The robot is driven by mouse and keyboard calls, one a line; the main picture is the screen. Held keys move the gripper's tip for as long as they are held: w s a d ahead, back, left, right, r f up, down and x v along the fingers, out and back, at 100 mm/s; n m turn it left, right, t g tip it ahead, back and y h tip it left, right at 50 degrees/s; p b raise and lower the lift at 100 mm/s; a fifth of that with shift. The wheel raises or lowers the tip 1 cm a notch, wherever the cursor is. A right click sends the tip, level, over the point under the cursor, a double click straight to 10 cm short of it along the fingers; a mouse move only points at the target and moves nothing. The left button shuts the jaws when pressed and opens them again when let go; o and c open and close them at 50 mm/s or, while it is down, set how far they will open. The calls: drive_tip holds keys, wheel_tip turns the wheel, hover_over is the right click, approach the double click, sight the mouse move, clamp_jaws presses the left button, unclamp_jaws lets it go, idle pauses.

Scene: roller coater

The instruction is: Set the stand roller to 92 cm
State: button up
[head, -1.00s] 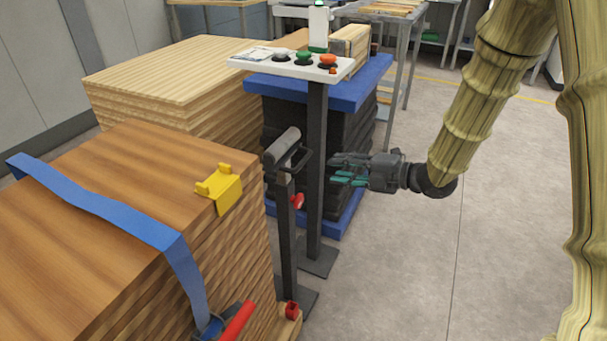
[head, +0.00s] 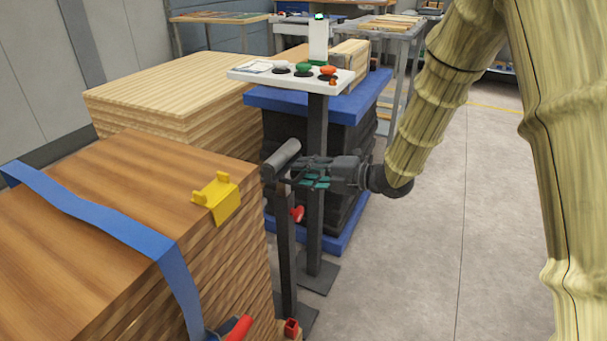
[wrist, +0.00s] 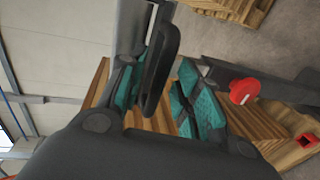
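The stand roller shows in the head view as a dark post (head: 286,250) with a grey roller (head: 281,158) on top. A red clamp knob (head: 297,214) sits on its post, and it also shows in the wrist view (wrist: 243,91). My gripper (head: 305,178) is at the stand's upper right side, just below roller height. In the wrist view a black handle bar (wrist: 167,62) of the stand lies between the two teal-padded fingers (wrist: 163,82). The fingers are apart; whether either touches the bar is unclear. No height scale can be read.
A strapped stack of brown boards (head: 120,185) with a yellow bracket (head: 219,198) stands close left of the stand. A blue-topped dark lift (head: 345,98) is behind. Floor at right is clear.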

drive_tip(key=shift+w+a+f, duration=0.1)
drive_tip(key=shift+w+a, duration=0.1)
drive_tip(key=shift+a, duration=0.15)
clamp_jaws()
wheel_tip(320, 180, up, 12)
drive_tip(key=p, duration=0.6)
drive_tip(key=shift+r, duration=0.25)
unclamp_jaws()
drive_tip(key=shift+f, duration=0.15)
